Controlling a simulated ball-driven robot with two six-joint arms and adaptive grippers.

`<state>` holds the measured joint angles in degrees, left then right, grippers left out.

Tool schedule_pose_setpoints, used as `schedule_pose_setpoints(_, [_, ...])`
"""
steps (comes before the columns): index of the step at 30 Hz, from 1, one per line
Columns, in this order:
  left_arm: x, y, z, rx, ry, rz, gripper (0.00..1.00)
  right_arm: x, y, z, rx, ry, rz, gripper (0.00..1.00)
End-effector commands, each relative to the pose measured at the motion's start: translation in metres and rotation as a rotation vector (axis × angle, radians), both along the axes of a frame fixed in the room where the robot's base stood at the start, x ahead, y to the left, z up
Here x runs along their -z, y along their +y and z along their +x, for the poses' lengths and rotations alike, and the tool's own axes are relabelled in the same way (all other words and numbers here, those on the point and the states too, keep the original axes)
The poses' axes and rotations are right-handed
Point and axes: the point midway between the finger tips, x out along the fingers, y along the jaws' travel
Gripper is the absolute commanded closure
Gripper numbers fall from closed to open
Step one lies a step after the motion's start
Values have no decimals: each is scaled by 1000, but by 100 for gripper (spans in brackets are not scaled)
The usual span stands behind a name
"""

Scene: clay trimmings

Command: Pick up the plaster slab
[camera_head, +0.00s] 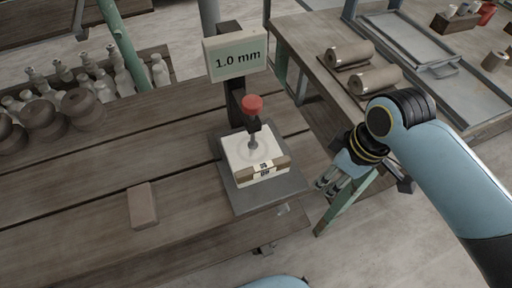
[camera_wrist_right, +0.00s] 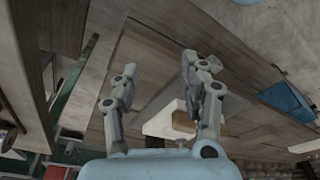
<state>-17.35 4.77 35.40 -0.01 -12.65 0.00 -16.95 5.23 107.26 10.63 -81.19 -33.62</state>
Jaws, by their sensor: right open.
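The plaster slab (camera_head: 240,150) is a pale, thick block with labels on its front side. It lies on a dark plate under a gauge with a red knob, whose tip appears to meet its top. My right gripper (camera_head: 329,183) is to the right of the slab, apart from it, near the table edge. In the right wrist view the gripper (camera_wrist_right: 160,72) has its two fingers spread with nothing between them. A pale block, seemingly the slab (camera_wrist_right: 165,122), shows behind the fingers, partly covered by the right one. My left gripper is not in view.
The gauge display (camera_head: 237,53) reads 1.0 mm on a post behind the slab. A brown block (camera_head: 143,206) lies on the table to the left. Dark round pots (camera_head: 80,105) and bottles stand at the back left. A second table (camera_head: 320,75) with rolls is at the right.

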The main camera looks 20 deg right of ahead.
Motion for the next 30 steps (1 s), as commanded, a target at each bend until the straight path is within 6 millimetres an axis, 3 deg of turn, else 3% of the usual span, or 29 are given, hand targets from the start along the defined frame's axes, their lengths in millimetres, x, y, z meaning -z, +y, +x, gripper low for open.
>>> schedule_pose_setpoints(9, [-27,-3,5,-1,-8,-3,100,-82,49,56,-695,-42,139,56])
schedule_pose_setpoints(14, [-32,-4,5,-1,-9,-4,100,-107,64,67,-935,-84,187,56])
schedule_pose_setpoints(30, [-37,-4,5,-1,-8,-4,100,-52,93,66,-987,-94,199,56])
